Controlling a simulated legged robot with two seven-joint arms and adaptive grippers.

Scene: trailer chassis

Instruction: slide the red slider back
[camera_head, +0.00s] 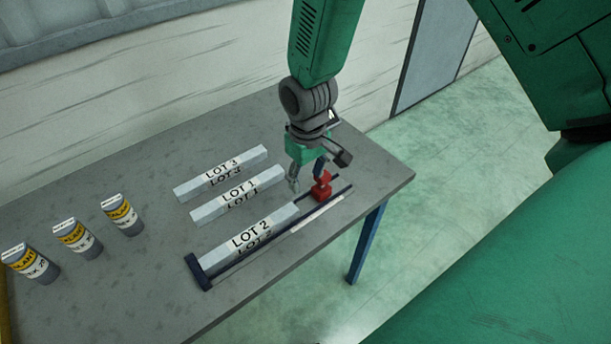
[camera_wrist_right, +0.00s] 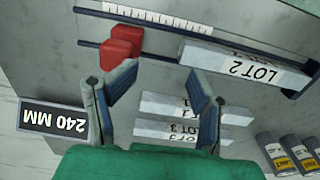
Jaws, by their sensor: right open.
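The red slider (camera_head: 321,188) sits near the far right end of a dark rail (camera_head: 268,245) on the grey table. In the right wrist view the red slider (camera_wrist_right: 121,46) is at upper left, on the rods beside a white ruled scale (camera_wrist_right: 160,17). My right gripper (camera_head: 308,178) is open and empty, pointing down at the slider. In the wrist view the slider lies just past the tip of the left-hand finger; I cannot tell whether they touch. The LOT 2 bar (camera_head: 240,244) lies along the rail, between the slider and the dark end stop (camera_head: 198,272). My left gripper is not in view.
The LOT 1 (camera_head: 238,195) and LOT 3 bars (camera_head: 221,173) lie parallel behind the rail. Several labelled canisters (camera_head: 77,238) stand at left. A 240 MM plate (camera_wrist_right: 53,120) shows in the wrist view. The table's right edge is near the slider.

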